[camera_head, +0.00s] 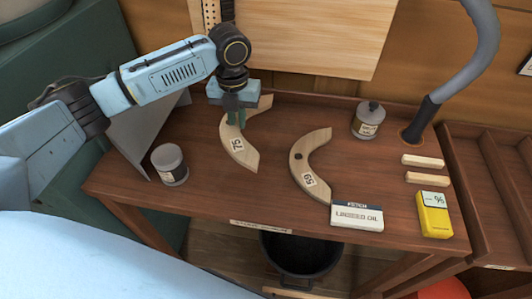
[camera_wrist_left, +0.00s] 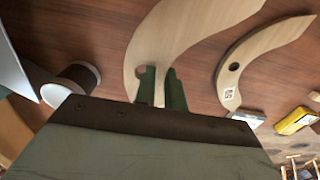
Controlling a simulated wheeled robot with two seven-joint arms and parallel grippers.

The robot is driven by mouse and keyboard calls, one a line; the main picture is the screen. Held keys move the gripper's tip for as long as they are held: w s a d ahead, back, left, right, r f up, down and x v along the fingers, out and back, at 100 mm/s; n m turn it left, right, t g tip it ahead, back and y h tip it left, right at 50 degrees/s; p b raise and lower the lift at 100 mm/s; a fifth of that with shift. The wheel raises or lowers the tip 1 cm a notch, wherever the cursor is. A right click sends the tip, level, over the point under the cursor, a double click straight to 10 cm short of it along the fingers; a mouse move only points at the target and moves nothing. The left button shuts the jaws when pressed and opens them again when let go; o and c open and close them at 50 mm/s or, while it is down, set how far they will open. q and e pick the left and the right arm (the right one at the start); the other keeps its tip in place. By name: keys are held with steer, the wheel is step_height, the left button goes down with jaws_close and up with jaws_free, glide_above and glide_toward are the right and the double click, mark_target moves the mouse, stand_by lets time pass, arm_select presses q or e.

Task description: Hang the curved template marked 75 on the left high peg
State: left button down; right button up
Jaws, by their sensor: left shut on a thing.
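The curved template marked 75 (camera_head: 247,157) is a pale wooden arc at the left middle of the bench. My left gripper (camera_head: 236,119) reaches down over it with its green fingers shut on the arc. In the left wrist view the fingers (camera_wrist_left: 160,88) stand on both sides of the template (camera_wrist_left: 185,28), beside its hole. I cannot tell whether the template touches the bench top. A second arc, marked 59 (camera_head: 323,140), lies to its right and also shows in the left wrist view (camera_wrist_left: 233,55). No peg is clearly in view. My right gripper is not in view.
A linseed oil box (camera_head: 357,217), a yellow box (camera_head: 434,214) and two pale sticks (camera_head: 423,160) lie right. A pale board (camera_head: 310,35) hangs behind the bench.

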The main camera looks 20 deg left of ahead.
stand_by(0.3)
arm_select(q)
step_height(320, 180, down, 10)
steer(key=shift+r, duration=0.25)
steer(key=shift+f, duration=0.15)
steer(key=c, duration=1.9)
jaws_free()
steer(key=shift+f, duration=0.15)
steer(key=o, duration=0.4)
